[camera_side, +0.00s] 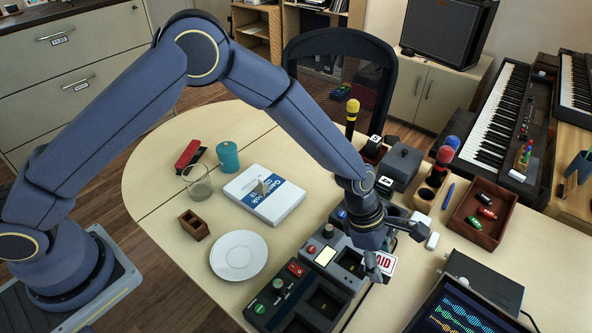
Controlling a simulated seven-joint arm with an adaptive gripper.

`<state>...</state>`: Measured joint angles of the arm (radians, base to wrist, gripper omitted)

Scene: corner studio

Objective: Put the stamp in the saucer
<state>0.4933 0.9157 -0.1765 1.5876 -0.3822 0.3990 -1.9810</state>
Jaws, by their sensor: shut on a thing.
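The saucer (238,255) is a round white dish lying flat and empty on the table, left of the row of pedals. My gripper (376,270) is low over the right side of the table, beside the pedals and well to the right of the saucer. It is shut on the stamp (386,262), whose white face with red letters shows at the fingers. The fingers and wrist hide part of the stamp. I cannot tell whether it touches the table.
Several boxy pedals (323,257) stand between my gripper and the saucer. A small wooden box (194,225), a glass (197,186) and a white-and-blue box (282,205) are near the saucer. A brown tray (465,230) and a screen (455,317) are at the right.

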